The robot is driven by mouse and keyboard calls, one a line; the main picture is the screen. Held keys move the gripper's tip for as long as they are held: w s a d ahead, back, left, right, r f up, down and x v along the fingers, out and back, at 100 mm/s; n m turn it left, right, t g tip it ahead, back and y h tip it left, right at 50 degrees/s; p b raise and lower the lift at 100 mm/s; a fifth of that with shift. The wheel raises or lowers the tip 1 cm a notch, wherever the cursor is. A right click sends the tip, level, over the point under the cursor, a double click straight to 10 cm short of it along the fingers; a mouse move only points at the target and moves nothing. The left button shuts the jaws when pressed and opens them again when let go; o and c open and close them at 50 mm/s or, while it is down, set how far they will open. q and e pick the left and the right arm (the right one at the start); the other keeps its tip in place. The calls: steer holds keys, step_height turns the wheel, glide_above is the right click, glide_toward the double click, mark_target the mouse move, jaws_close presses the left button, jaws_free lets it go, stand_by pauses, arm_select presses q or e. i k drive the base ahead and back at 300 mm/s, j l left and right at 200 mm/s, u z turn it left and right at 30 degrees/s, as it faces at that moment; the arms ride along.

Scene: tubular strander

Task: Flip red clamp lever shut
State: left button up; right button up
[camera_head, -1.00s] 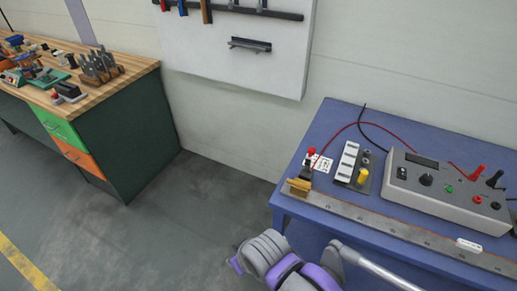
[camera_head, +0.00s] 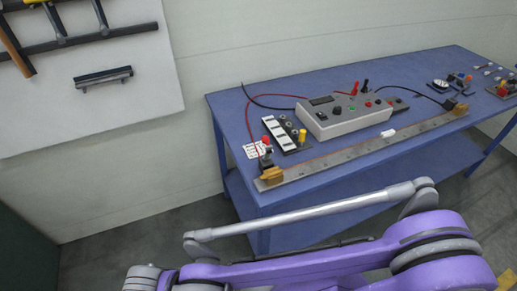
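A small clamp with a red knob (camera_head: 266,140) stands at the left end of the blue bench, joined to a brass-coloured block (camera_head: 271,175). Its lever looks upright, but it is too small to tell for sure. A red lead runs to it from the grey meter box. My purple and grey arm crosses the lower right of the picture, in front of the bench. Its gripper is not visible, and no gripper touches the clamp in this view.
A long metal bar (camera_head: 350,149) with brass-coloured end blocks lies along the front of the blue bench (camera_head: 226,130). The grey meter box (camera_head: 345,118) and a white-ribbed block (camera_head: 280,131) stand behind it.

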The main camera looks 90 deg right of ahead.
mark_target(265, 139)
steer(key=i+z, duration=0.15)
steer(key=z, duration=0.25)
steer(key=i+z, duration=0.2)
steer(key=z, duration=0.2)
steer(key=i+z, duration=0.15)
steer(key=z, duration=0.25)
steer(key=i+j+z, duration=0.1)
steer(key=z, duration=0.35)
steer(key=i+z, duration=0.15)
steer(key=z, duration=0.25)
steer(key=i+z, duration=0.1)
steer(key=z, duration=0.3)
steer(key=i+j+z, duration=0.1)
steer(key=z, duration=0.35)
steer(key=i+j+z, duration=0.1)
steer(key=z, duration=0.3)
steer(key=i+j+z, duration=0.15)
steer(key=z, duration=0.3)
steer(key=i+j+z, duration=0.2)
steer(key=z, duration=0.25)
steer(key=i+j+z, duration=0.15)
steer(key=z, duration=0.3)
steer(key=k+j, duration=0.05)
